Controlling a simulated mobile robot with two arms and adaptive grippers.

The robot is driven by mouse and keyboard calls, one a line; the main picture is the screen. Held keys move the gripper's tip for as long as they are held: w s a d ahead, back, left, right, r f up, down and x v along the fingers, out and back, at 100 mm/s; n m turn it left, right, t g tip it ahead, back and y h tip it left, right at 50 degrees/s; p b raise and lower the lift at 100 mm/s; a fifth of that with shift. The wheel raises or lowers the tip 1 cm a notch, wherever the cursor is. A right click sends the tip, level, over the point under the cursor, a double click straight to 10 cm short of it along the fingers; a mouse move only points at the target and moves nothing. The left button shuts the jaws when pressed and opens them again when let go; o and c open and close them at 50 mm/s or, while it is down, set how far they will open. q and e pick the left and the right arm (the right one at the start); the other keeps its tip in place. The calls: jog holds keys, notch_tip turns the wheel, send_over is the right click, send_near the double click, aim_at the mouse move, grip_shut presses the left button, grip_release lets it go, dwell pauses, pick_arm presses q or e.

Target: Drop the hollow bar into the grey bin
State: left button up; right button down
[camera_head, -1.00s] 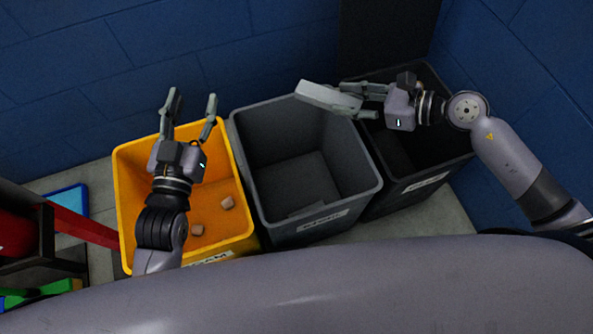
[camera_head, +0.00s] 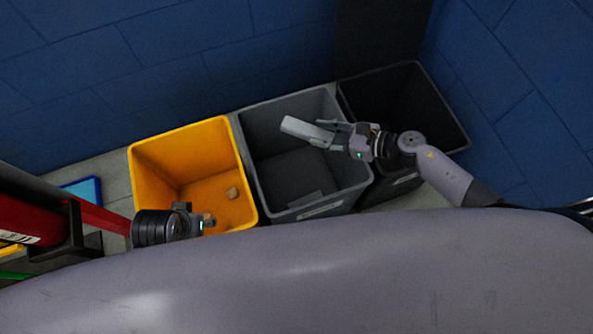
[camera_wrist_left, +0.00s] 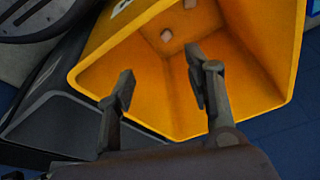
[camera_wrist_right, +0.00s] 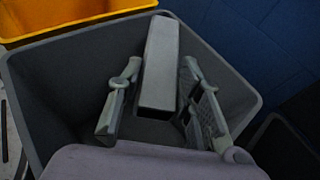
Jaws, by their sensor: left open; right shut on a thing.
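The hollow bar (camera_head: 303,131) is a light grey block. My right gripper (camera_head: 329,133) is shut on its right end. The bar is over the opening of the grey bin (camera_head: 254,172), and in the right wrist view the bar (camera_wrist_right: 159,62) sits between the two fingers (camera_wrist_right: 155,108), with the bin walls around it. I cannot tell how deep it is. My left gripper shows only partly in the head view, at the front of the yellow bin. In the left wrist view its fingers (camera_wrist_left: 162,80) are open and empty, with the yellow bin beyond them.
The yellow bin (camera_head: 160,187) stands left of the grey bin and holds small brown pieces (camera_head: 232,192). A black bin (camera_head: 450,120) stands on the right. A flat grey piece (camera_head: 304,199) lies inside the grey bin. Blue walls close off the back and right.

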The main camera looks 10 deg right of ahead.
notch_tip(320, 180, down, 2)
jog(key=shift+f+b, duration=0.25)
jog(key=shift+b, duration=0.65)
pick_arm(q)
jog(key=shift+w+d+r+t+b, duration=0.1)
jog(key=shift+w+r+t+b, duration=0.3)
jog(key=shift+r, duration=0.45)
jog(key=shift+w+d+r+t+b, duration=0.15)
jog(key=shift+w+r+t+b, duration=0.15)
jog(key=shift+r, duration=0.5)
jog(key=shift+w+d+r+t+b, duration=0.1)
jog(key=shift+w+r+t+b, duration=0.3)
jog(key=shift+r, duration=0.45)
pick_arm(e)
jog(key=shift+f, duration=1.35)
pick_arm(q)
jog(key=shift+s, duration=0.1)
pick_arm(e)
jog(key=c, duration=1.1)
grip_release()
jog(key=shift+o, duration=0.2)
jog(key=v, duration=1.2)
